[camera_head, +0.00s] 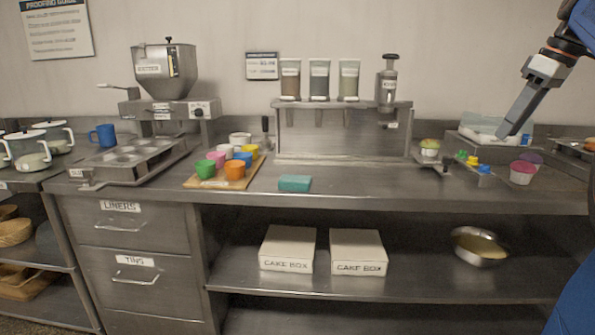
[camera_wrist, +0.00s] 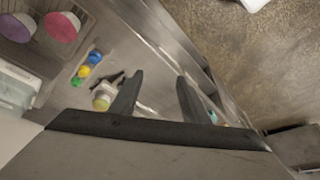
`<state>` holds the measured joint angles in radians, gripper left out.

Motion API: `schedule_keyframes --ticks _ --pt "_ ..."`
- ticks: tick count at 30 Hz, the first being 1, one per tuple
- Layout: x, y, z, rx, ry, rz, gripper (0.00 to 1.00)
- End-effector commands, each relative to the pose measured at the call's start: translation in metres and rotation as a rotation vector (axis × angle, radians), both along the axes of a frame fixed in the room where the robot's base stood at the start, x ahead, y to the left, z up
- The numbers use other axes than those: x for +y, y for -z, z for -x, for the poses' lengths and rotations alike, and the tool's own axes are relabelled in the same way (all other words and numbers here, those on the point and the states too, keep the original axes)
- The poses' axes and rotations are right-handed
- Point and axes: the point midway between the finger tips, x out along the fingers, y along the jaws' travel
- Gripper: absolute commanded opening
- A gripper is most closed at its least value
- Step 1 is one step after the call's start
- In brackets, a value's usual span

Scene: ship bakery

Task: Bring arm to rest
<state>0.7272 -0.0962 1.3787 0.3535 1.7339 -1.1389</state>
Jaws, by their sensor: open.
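My gripper (camera_head: 513,122) hangs at the upper right in the head view, at the end of my arm, above the right part of the steel counter (camera_head: 365,188). In the wrist view my gripper (camera_wrist: 158,95) shows two dark fingers spread apart with nothing between them. Behind it in the head view is a pale container (camera_head: 478,124) at the back of the counter. I cannot tell how far apart they are.
A dispenser rack (camera_head: 340,130) stands behind. Cake boxes (camera_head: 288,248) and a bowl (camera_head: 479,246) are below.

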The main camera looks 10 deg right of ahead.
Motion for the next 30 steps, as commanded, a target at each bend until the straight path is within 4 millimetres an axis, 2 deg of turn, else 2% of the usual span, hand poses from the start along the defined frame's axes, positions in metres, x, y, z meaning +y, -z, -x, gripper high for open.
schedule_keyframes --ticks 5,11,15,21,30 --pt "0.038 0.023 0.006 0.017 0.054 0.002 0.42" --pt "0.098 0.071 0.024 0.037 0.154 0.01 0.42" --pt "0.138 0.114 0.046 0.043 0.23 0.02 0.42" --pt "0.185 0.181 0.084 0.032 0.325 0.03 0.42" --pt "0.234 0.291 0.151 -0.013 0.436 0.027 0.42"
